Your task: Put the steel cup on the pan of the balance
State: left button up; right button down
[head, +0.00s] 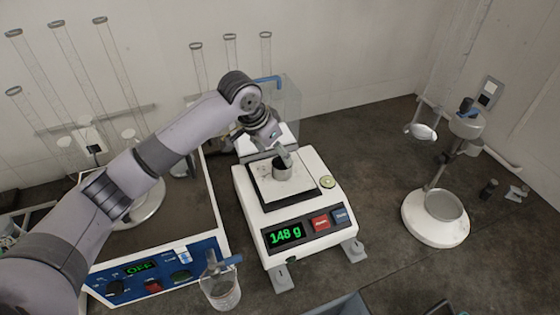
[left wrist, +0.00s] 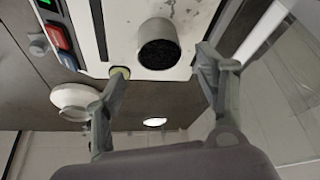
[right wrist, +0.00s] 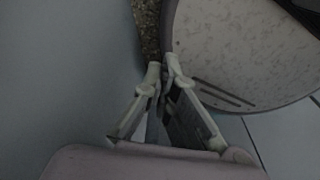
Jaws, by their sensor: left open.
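The small dark steel cup (head: 283,173) stands upright on the square pan (head: 264,190) of the white balance (head: 253,227). The balance display (head: 286,234) reads 148 g in green. My left gripper (head: 284,155) is at the cup's top in the head view and partly covers it. In the left wrist view the left gripper (left wrist: 161,76) is open, its fingers spread wide with a gap on either side of the cup (left wrist: 158,46). Nothing is between its fingers. My right gripper (right wrist: 163,69) has its fingertips together and holds nothing visible.
A blue-fronted device (head: 155,272) with an OFF display stands left of the balance. A glass beaker (head: 222,290) is at its front right corner. A stand with a white round base (head: 436,222) is at the right. Bench between balance and stand is clear.

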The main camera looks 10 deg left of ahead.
pick_arm(q)
jog(key=v, duration=0.5)
jog(key=shift+s+r+b, duration=0.15)
jog(key=shift+r+b, duration=0.15)
dwell(0.9)
